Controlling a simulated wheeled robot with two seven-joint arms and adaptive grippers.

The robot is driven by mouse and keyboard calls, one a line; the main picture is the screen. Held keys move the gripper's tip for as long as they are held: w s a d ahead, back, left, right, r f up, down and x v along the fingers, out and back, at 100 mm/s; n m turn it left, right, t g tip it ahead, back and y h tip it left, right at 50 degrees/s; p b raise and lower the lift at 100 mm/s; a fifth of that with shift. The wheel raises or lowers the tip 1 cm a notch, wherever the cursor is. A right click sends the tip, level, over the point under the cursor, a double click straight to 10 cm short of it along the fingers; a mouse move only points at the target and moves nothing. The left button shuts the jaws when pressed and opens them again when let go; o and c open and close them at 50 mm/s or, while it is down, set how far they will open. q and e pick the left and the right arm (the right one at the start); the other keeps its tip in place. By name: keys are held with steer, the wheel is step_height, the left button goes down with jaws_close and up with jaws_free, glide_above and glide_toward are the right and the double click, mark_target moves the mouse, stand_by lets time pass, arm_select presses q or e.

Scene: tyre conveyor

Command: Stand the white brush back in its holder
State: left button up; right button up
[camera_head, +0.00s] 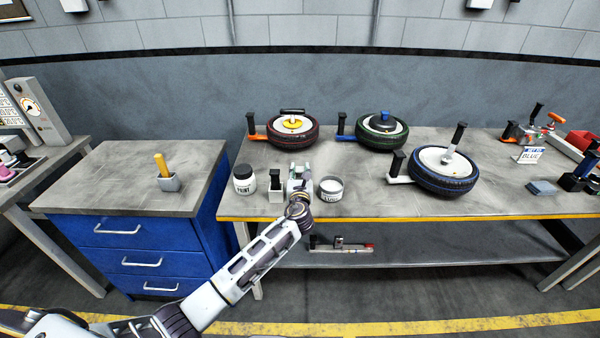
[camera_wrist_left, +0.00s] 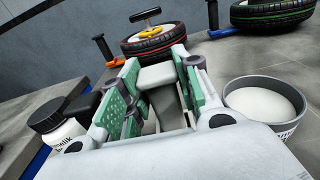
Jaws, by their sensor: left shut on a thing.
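My left gripper (camera_head: 298,181) is low over the front of the long workbench, between a paint jar and a round tin. In the left wrist view its green-padded fingers (camera_wrist_left: 158,92) are shut on a pale block-like piece (camera_wrist_left: 157,76). This looks like the white brush, mostly hidden by the fingers; I cannot tell whether it touches the bench. Just left of the gripper stands a piece with a black top and pale base (camera_head: 276,184), possibly a holder, but I cannot tell. A yellow-handled tool (camera_head: 162,165) stands in a grey holder (camera_head: 170,184) on the blue cabinet. My right gripper is not in view.
The paint jar (camera_head: 244,179) with a black lid stands to the left, and the open tin (camera_head: 331,188) of white stuff is close on the right. Tyres with red (camera_head: 292,132), green (camera_head: 381,131) and blue (camera_head: 441,172) rings lie behind and right. Bare bench lies between.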

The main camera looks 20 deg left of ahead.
arm_select(q)
steer(key=o, duration=1.2)
steer(key=shift+s, duration=0.15)
steer(key=v, duration=1.1)
steer(key=shift+s, duration=0.35)
steer(key=shift+d+r, duration=0.1)
steer(key=shift+d, duration=0.05)
